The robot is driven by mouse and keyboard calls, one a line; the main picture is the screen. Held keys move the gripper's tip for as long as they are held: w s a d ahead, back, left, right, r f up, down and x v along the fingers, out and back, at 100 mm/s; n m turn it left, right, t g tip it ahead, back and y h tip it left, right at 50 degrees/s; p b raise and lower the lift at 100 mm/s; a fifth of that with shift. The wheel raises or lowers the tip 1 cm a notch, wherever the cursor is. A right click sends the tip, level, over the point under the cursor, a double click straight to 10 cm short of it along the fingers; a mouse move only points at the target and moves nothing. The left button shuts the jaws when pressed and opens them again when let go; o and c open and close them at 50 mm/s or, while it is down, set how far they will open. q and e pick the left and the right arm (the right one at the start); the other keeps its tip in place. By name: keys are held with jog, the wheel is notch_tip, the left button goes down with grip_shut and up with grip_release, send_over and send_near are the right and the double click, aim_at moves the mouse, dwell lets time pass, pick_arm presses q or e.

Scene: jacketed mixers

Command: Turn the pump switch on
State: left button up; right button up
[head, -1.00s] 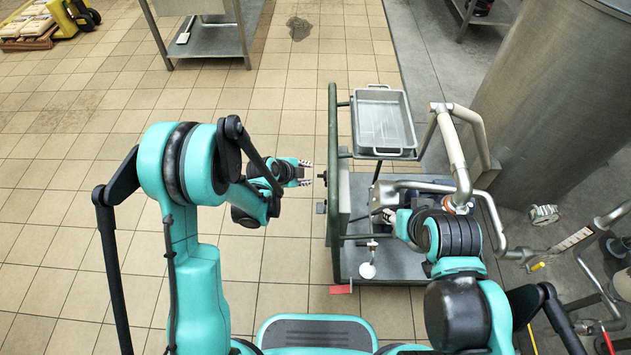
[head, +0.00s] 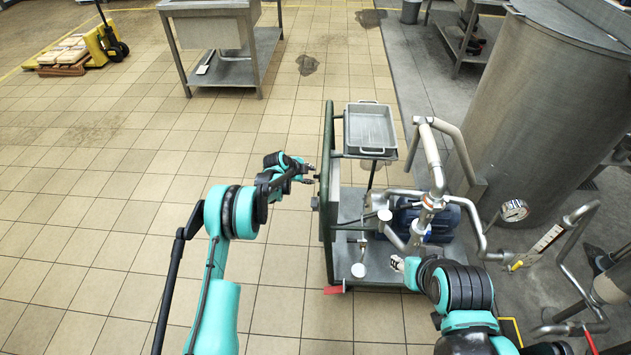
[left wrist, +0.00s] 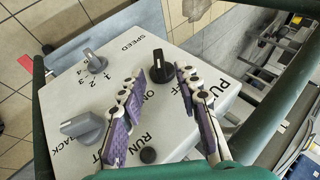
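The pump cart's control panel (left wrist: 120,95) fills the middle of the left wrist view. It carries a black knob (left wrist: 160,68) near the words ON and PU…, which looks like the pump switch. My left gripper (left wrist: 160,85) is open, its purple-padded fingers pointing at the panel with the black knob between and just beyond the tips. Contact cannot be told. In the head view my left gripper (head: 308,174) is at the left face of the control box (head: 330,188). My right gripper (head: 398,264) is low at the cart's front right; its opening is too small to tell.
The panel also has a grey speed knob (left wrist: 95,62), a grey jacket knob (left wrist: 80,128) and a dark round button (left wrist: 148,155). The green cart frame (head: 329,130) stands close by. A metal tray (head: 370,130) and pipes (head: 432,165) are right; open floor lies left.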

aim_at(314, 176)
pick_arm(q)
jog(key=b+x, duration=0.1)
jog(key=x, duration=0.3)
jog(key=shift+w+d+f, duration=0.1)
jog(key=shift+w+f, duration=0.05)
jog(key=shift+f, duration=0.1)
jog(key=shift+r, duration=0.1)
grip_shut()
jog(key=shift+t, duration=0.3)
jog(key=t, duration=0.2)
jog(key=shift+s+f+m+t, duration=0.2)
jog(key=shift+f+m+t, duration=0.05)
jog(key=shift+m+t, duration=0.15)
jog(key=shift+s+f+m+t+h, duration=0.15)
jog(key=shift+m+t+h, duration=0.35)
jog(key=shift+t, duration=1)
